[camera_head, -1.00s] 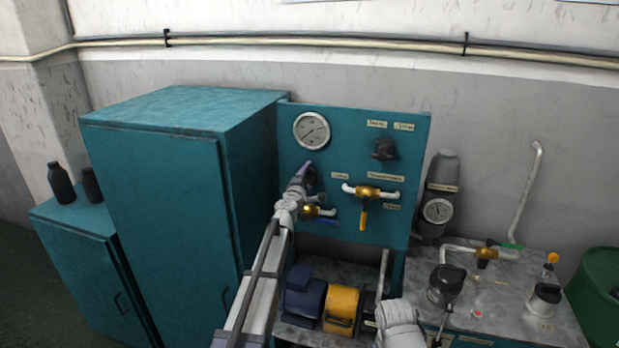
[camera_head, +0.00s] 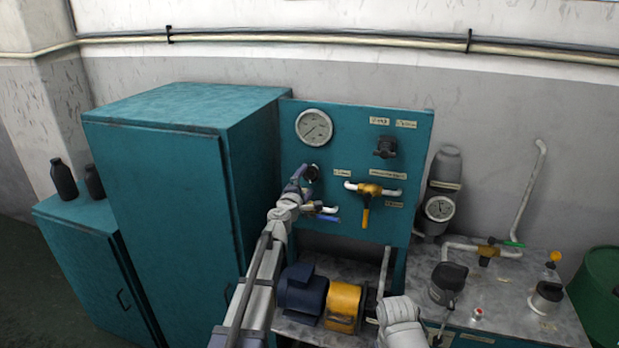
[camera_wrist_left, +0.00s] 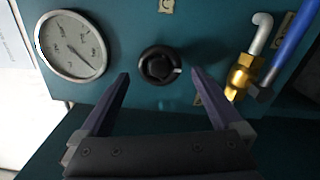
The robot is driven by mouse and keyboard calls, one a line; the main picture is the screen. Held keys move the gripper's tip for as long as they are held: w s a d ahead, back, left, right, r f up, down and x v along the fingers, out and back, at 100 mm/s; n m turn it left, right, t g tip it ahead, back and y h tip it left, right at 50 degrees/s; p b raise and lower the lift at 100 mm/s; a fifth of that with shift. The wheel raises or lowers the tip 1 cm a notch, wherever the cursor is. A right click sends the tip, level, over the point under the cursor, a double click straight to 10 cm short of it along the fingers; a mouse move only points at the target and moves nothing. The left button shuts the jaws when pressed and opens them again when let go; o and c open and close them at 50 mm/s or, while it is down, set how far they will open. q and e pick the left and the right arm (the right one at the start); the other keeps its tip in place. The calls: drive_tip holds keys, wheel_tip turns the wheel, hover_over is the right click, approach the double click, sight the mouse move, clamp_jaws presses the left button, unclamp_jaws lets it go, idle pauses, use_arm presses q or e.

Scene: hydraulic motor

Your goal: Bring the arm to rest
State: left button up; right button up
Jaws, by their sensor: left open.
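My left arm reaches in from the bottom of the head view, and its gripper (camera_head: 300,180) is in front of the teal panel (camera_head: 345,225). In the left wrist view the left gripper (camera_wrist_left: 157,82) is open, its two fingers apart with nothing between them. A black round knob (camera_wrist_left: 159,66) on the panel lies beyond the fingertips, apart from them; it also shows in the head view (camera_head: 311,173). Part of my right arm shows at the bottom of the head view, but I cannot make out its gripper.
A pressure gauge (camera_head: 314,127) is above the knob. A brass valve with a blue handle (camera_wrist_left: 241,77) is beside the left gripper. A yellow-handled valve (camera_head: 367,191) is farther right. A blue and yellow motor (camera_head: 304,290) sits below. A tall teal cabinet (camera_head: 165,190) stands left.

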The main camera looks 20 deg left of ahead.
use_arm(q)
drive_tip(key=shift+s, duration=0.9)
drive_tip(key=s+d+f+m+g+h, duration=0.6)
drive_tip(key=s+d+f+m, duration=0.2)
drive_tip(key=s+d+m, duration=0.5)
drive_tip(key=s+a+f+m+g+y, duration=0.1)
drive_tip(key=s+f+m+g+y, duration=0.25)
drive_tip(key=s+f+g, duration=0.6)
drive_tip(key=s+a+f+m+g+y, duration=0.1)
drive_tip(key=s+f+m+g+y, duration=0.25)
drive_tip(key=s, duration=1.05)
drive_tip(key=s+d+m, duration=0.3)
drive_tip(key=s+d, duration=0.2)
drive_tip(key=d, duration=0.4)
drive_tip(key=shift+d+f+m+t+y, duration=0.2)
drive_tip(key=shift+f+m+t+y, duration=0.2)
drive_tip(key=shift+f, duration=0.05)
